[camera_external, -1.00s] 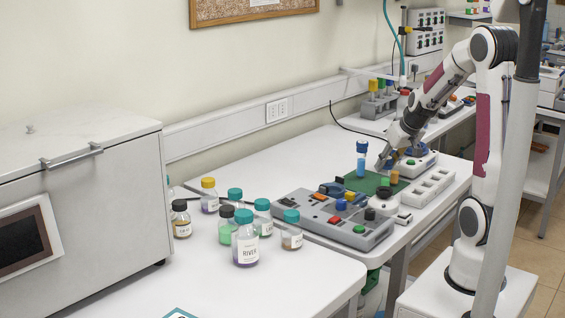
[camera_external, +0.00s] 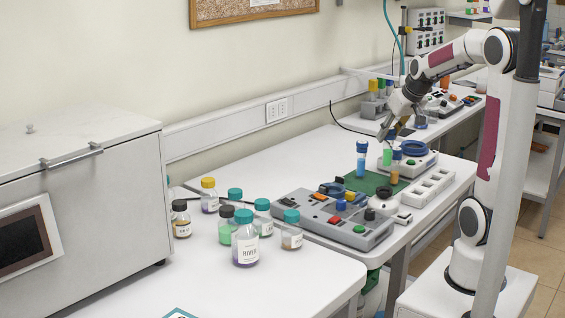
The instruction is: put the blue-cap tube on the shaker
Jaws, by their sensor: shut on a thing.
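My gripper (camera_external: 391,132) is shut on the blue cap of a tube with green contents (camera_external: 388,154). This tube hangs roughly upright above the green mat (camera_external: 372,184). A second blue-cap tube with blue contents (camera_external: 361,162) stands to its left on the mat. A third tube with orange contents and a blue cap (camera_external: 395,168) stands just to the right of the held tube, partly overlapped in view. A white device with a round blue top (camera_external: 416,152), possibly the shaker, is right of the held tube; which device is the shaker is not certain.
A grey console with coloured buttons (camera_external: 333,222) stands in front of the mat. A white slotted block (camera_external: 427,187) lies to the right. Several capped bottles, including a teal-capped one (camera_external: 245,240), stand at left. A rack with tubes (camera_external: 377,105) is behind.

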